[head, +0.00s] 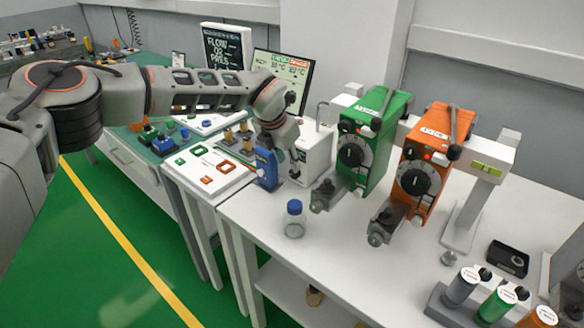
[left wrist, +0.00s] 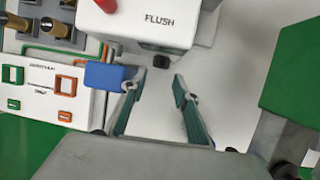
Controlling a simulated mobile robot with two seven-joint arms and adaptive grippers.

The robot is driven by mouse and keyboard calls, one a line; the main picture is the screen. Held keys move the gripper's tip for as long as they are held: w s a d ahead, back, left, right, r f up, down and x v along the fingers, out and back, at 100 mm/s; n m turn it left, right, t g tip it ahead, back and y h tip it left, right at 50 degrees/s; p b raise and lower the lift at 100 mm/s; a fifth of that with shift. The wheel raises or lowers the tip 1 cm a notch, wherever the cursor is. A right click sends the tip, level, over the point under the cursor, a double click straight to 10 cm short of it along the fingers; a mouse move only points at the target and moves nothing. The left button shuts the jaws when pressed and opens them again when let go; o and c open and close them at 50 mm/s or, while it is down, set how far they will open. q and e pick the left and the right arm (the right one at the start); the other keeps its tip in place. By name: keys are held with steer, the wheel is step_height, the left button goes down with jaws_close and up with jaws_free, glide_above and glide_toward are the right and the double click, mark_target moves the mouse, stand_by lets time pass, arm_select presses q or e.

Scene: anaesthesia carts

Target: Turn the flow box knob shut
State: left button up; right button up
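A white box (left wrist: 150,22) marked FLUSH stands just ahead of my left gripper (left wrist: 159,88) in the left wrist view. A small black knob (left wrist: 161,62) shows at its lower edge, in line with the gap between the fingers. I see no label reading "flow box". The white box also shows in the head view (head: 314,152), partly behind my left arm. My left gripper's two fingers are apart with nothing between them, just short of the knob. In the head view the fingertips are hard to make out. My right gripper is not in view.
A blue block (left wrist: 108,76) sits close beside the left finger. Green (head: 366,150) and orange (head: 421,170) dial units stand to the right. A blue-capped bottle (head: 294,219) stands near the front edge of the white table.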

mark_target(292, 174)
arm_select(q)
steer(key=shift+x, duration=3.2)
steer(key=shift+s, duration=0.1)
steer(key=shift+c, duration=0.3)
steer(key=c, duration=0.7)
